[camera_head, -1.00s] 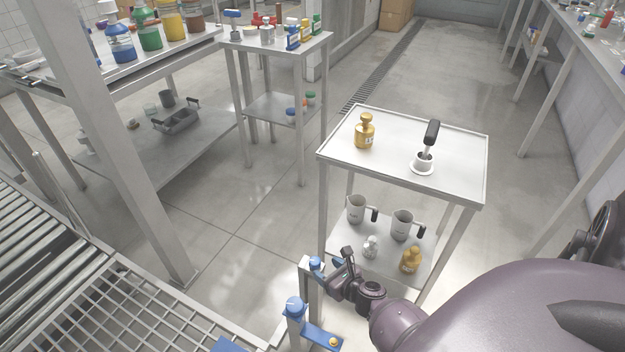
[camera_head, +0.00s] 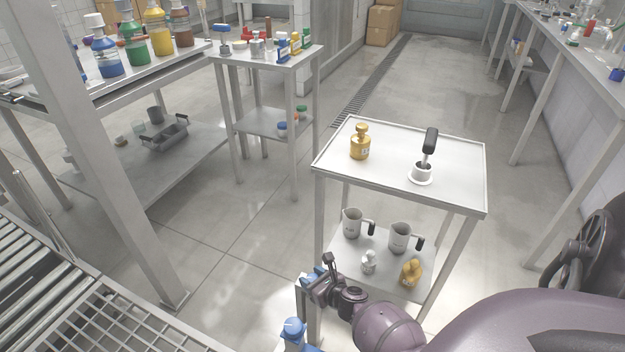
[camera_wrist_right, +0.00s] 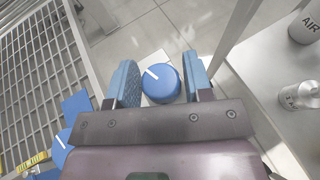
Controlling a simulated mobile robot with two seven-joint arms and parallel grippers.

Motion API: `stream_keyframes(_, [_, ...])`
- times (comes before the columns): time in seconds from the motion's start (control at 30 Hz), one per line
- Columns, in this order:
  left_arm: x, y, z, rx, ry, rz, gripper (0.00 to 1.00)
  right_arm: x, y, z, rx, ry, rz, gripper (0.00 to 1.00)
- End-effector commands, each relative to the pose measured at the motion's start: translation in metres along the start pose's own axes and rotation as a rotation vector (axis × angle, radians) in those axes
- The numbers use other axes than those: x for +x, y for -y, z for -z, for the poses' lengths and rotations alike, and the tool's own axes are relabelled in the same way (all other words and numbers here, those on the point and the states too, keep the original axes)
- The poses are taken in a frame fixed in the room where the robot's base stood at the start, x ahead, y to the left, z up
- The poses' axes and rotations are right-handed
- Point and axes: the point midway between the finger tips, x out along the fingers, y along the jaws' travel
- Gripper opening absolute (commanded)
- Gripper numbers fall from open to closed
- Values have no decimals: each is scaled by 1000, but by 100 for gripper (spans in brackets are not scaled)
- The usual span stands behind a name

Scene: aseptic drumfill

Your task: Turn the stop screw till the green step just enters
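A round blue knob with a white line (camera_wrist_right: 161,83) shows in the right wrist view; I cannot tell whether it is the stop screw. My right gripper (camera_wrist_right: 159,70) has one blue-padded finger on each side of it, with narrow gaps. In the head view my right gripper (camera_head: 313,279) is over a post left of the small cart and mostly hides this knob. A second blue knob (camera_wrist_right: 62,147) stands lower left in the wrist view and also shows in the head view (camera_head: 293,331). No green step is visible. My left gripper is not in view.
A yellow scale (camera_wrist_right: 33,162) lies near the second knob. A small cart (camera_head: 340,171) with a weight, a handled tool, jugs and bottles stands close to the right. A grating (camera_head: 128,322) and rollers are at the left. Open floor lies behind.

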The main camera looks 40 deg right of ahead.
Motion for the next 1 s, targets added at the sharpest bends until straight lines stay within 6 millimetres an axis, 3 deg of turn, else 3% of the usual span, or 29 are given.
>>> stream_keyframes(0.03, [0, 0, -1, 0, 2, 0, 57, 0, 0, 0, 0, 0, 0, 39])
stream_keyframes(0.2, [-1, 0, -3, -1, 7, 0, 57, 0, 0, 0, 0, 0, 0, 16])
stream_keyframes(0.57, [-2, -1, -5, 0, 12, -1, 57, -1, 1, 1, -31, -2, -68, 16])
stream_keyframes(1.0, [5, -4, -8, 22, 10, -6, 57, -1, 2, 6, -168, -10, -401, 16])
